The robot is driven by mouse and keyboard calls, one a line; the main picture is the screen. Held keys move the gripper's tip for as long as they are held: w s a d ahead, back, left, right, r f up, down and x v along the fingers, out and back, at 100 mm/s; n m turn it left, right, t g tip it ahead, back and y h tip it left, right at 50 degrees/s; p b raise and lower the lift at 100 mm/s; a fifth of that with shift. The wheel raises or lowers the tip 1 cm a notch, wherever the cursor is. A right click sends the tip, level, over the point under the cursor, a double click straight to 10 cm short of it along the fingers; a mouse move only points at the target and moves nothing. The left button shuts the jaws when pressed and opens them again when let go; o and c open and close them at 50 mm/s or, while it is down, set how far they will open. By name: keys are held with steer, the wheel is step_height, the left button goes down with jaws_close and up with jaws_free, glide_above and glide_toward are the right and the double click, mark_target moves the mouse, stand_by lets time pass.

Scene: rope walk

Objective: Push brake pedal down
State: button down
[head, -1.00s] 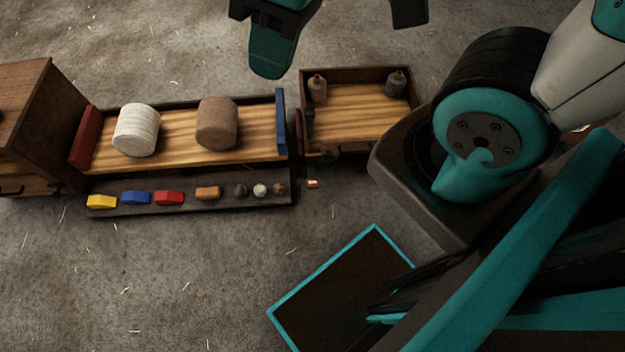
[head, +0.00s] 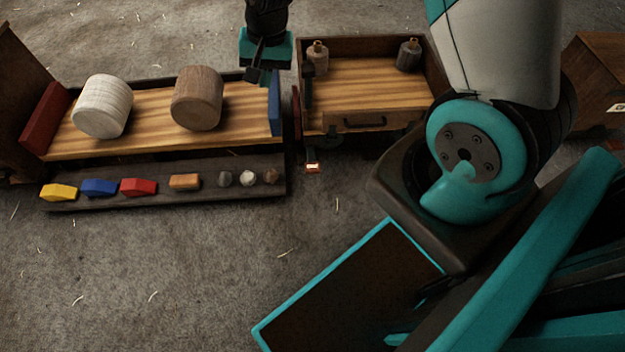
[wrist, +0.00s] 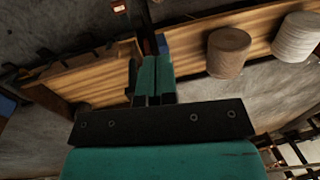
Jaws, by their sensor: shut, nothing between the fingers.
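A small orange-and-white plate (head: 313,168), which looks like the brake pedal, sits low at the floor in front of the gap between the two wooden benches. It also shows at the top edge of the wrist view (wrist: 119,7). My gripper (head: 264,76) is beyond the pedal and higher, behind the blue end board, with its tips partly hidden there. In the wrist view my teal fingers (wrist: 152,62) are together and empty, apart from the pedal. I cannot tell whether the pedal is up or down.
The left bench (head: 140,112) carries a white roll (head: 102,106) and a brown roll (head: 197,98) beside the blue end board (head: 275,103). The right bench (head: 372,88) holds two small bottles. A dark tray (head: 165,190) with coloured blocks lies in front. Floor left of my base is clear.

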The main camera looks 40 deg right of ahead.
steer(key=w+d+f+m+h+b, duration=0.1)
steer(key=d+f+m+b, duration=0.2)
steer(key=f, duration=0.7)
steer(key=w+d+f+m+b, duration=0.1)
steer(key=d+f+b, duration=0.3)
steer(key=f, duration=0.6)
steer(key=m+h+b, duration=0.2)
steer(key=m+b, duration=0.1)
steer(key=b, duration=0.4)
glide_toward(312, 167)
steer(key=shift+w+d+g, duration=0.3)
steer(key=shift+d, duration=0.1)
steer(key=shift+f, duration=0.15)
steer(key=f+b, duration=0.6)
steer(key=b, duration=0.1)
steer(key=shift+w+d+f, duration=0.15)
steer(key=shift+d+f, duration=0.15)
steer(key=shift+f, duration=0.1)
steer(key=shift+f+b, duration=1.2)
steer(key=shift+f, duration=1)
steer(key=a, duration=0.1)
steer(key=a+p, duration=0.1)
steer(key=s+a+r+p, duration=0.1)
